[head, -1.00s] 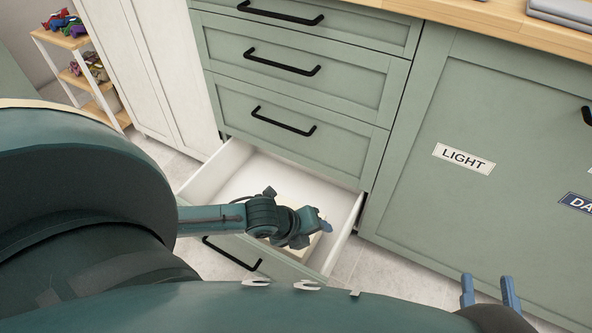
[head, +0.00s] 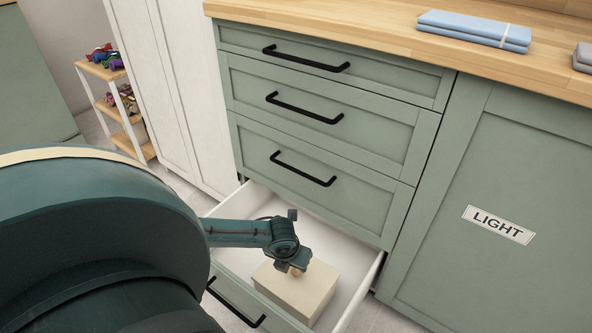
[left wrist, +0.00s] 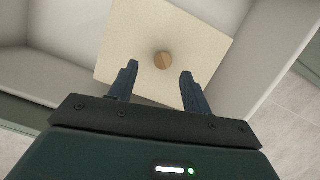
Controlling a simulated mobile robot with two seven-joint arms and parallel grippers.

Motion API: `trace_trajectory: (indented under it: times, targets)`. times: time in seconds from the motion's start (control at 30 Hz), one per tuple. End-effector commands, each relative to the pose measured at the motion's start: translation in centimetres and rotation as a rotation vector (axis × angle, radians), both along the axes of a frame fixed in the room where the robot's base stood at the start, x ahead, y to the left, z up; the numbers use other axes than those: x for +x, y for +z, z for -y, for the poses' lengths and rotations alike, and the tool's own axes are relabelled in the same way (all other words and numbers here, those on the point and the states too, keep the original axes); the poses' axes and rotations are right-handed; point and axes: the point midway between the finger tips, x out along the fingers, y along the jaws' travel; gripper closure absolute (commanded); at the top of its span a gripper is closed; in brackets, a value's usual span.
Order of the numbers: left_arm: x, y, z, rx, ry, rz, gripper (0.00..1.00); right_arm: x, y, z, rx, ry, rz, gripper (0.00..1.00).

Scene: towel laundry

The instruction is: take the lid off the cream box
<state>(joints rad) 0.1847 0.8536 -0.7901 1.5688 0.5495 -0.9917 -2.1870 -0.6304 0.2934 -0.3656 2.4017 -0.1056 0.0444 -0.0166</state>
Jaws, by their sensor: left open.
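The cream box (head: 303,290) sits inside the open bottom drawer. Its flat lid (left wrist: 190,35) has a small round wooden knob (left wrist: 162,60) near its middle. My left gripper (left wrist: 158,80) is open above the lid, with one finger on each side of the knob's line; the knob lies just beyond the fingertips in the left wrist view. In the head view my left wrist hides part of the lid. I cannot tell the exact height of the fingers above the lid. My right gripper is not in view now.
The open drawer (head: 366,284) has white walls around the box, with some free floor. Closed green drawers with black handles rise behind it. A cabinet door labelled LIGHT (head: 498,225) is at right. Folded blue towels (head: 474,30) lie on the wooden counter.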

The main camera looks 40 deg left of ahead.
Motion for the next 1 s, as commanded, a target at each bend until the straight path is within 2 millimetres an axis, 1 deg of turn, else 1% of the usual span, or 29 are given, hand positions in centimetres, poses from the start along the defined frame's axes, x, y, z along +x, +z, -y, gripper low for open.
trace_trajectory:
  times: [0.2, 0.3, 0.4, 0.5, 0.6, 1.0]
  targets:
    - [0.5, -3.1, 0.4, -0.001, 0.001, -0.001, 0.51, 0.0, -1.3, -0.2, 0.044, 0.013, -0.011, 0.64]
    - [0.9, -4.5, 0.3, -0.001, 0.002, 0.0, 0.51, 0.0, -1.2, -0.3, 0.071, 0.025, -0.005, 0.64]
    - [1.2, -5.1, 0.2, -0.001, 0.002, 0.0, 0.51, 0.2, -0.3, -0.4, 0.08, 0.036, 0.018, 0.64]
    - [1.2, -4.9, 0.2, 0.0, 0.001, 0.0, 0.51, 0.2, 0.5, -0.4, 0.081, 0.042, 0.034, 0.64]
    - [1.2, -4.9, 0.2, 0.0, 0.0, 0.0, 0.51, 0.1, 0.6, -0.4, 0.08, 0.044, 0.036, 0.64]
    - [1.1, -4.8, 0.2, 0.0, 0.0, 0.0, 0.84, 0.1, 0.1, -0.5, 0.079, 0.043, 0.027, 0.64]
